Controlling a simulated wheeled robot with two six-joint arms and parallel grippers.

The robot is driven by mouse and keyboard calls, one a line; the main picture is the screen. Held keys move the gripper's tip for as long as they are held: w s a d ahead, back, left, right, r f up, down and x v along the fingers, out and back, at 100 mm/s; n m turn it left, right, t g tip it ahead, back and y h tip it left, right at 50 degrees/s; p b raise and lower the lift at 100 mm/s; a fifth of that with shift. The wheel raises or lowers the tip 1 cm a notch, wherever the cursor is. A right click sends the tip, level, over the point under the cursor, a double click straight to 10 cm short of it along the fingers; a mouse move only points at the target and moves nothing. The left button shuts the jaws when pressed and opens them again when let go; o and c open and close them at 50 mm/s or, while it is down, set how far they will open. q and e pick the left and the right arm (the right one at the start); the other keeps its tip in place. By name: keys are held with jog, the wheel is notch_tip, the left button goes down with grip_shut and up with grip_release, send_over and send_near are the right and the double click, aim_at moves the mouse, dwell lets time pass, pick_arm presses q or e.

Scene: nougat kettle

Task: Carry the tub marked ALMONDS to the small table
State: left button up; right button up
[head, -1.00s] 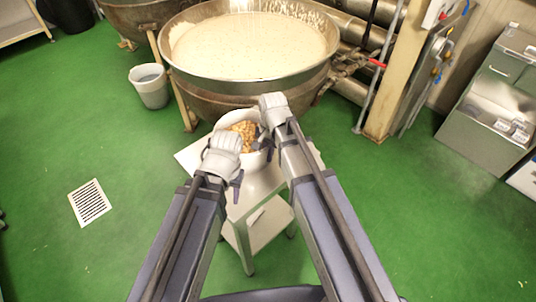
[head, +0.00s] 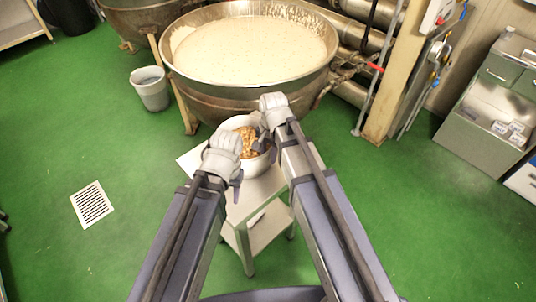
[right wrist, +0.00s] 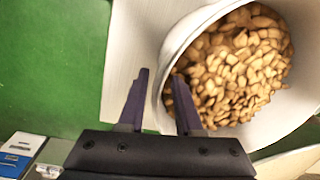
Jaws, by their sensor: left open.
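A white tub (head: 256,168) of tan, almond-like pieces (head: 250,143) is at the small white table (head: 243,208) in front of the kettle. I see no readable marking on it. In the right wrist view the tub (right wrist: 177,47) shows its rim and contents. My right gripper (right wrist: 160,98) is open, with one dark finger outside the tub's rim and the other over its inside. In the head view my right gripper (head: 270,130) covers the tub's right side. My left gripper (head: 236,178) is open at the tub's left front side; its contact with the tub is unclear.
A large kettle (head: 190,85) of pale mass stands just behind the table. A grey bucket (head: 152,92) stands left of it. A steel cabinet (head: 480,130) is at the right. A floor drain (head: 92,205) lies left; green floor is free on both sides.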

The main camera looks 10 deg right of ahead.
notch_tip(320, 180, up, 10)
jog(key=f+p, duration=0.1)
jog(key=p, duration=0.8)
jog(key=s+a+n+h, duration=0.1)
jog(key=s+n, duration=1.1)
jog(key=s, duration=0.1)
jog(key=shift+s+a+r+g+h+b, duration=0.25)
jog(key=shift+s+a+g+h+b, duration=0.05)
jog(key=shift+g+h, duration=0.1)
jog(key=shift+a, duration=0.1)
